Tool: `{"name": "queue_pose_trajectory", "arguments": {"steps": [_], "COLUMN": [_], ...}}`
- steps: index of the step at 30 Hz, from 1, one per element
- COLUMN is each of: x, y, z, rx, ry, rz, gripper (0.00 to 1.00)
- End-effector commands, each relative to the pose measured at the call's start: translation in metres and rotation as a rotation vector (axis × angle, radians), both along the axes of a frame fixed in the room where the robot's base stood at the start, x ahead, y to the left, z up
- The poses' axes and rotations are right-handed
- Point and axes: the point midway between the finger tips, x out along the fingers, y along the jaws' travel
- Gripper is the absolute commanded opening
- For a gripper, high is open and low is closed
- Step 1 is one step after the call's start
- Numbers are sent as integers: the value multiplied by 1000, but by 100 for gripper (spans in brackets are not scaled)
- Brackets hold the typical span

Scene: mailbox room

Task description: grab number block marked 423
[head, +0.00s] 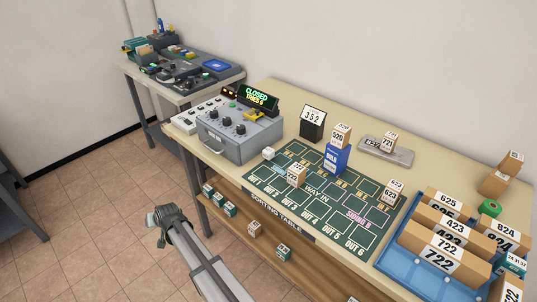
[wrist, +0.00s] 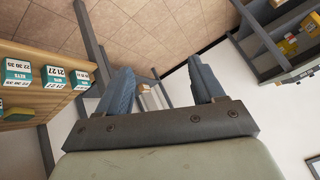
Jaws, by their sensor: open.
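The block marked 423 (head: 451,232) is a long tan block with a white label. It lies in the blue tray (head: 392,262) at the right of the table, between the block marked 625 (head: 446,203) behind it and the block marked 722 (head: 440,256) in front. My gripper (head: 152,219) is in front of the table at lower left in the head view, far from the tray. In the wrist view my gripper (wrist: 165,88) has its two blue-grey fingers apart, with nothing held between them. The 423 block is not in the wrist view.
The green sorting mat (head: 345,243) holds small blocks and a blue stand (head: 336,158). A grey control box (head: 240,138) stands at the table's left. Block 824 (head: 506,230) crowds the tray's right side. The shelf below (head: 236,232) holds small teal-and-white blocks. Floor beside my arm is clear.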

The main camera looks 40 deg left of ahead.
Motion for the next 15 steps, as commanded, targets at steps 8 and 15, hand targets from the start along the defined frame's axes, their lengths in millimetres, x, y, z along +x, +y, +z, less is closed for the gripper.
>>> {"name": "queue_pose_trajectory", "arguments": {"steps": [8,15], "x": [-155,-215], "y": [106,141], "z": [136,250], "rx": [258,382], "ry": [70,128], "rz": [59,89], "gripper": [68,68]}}
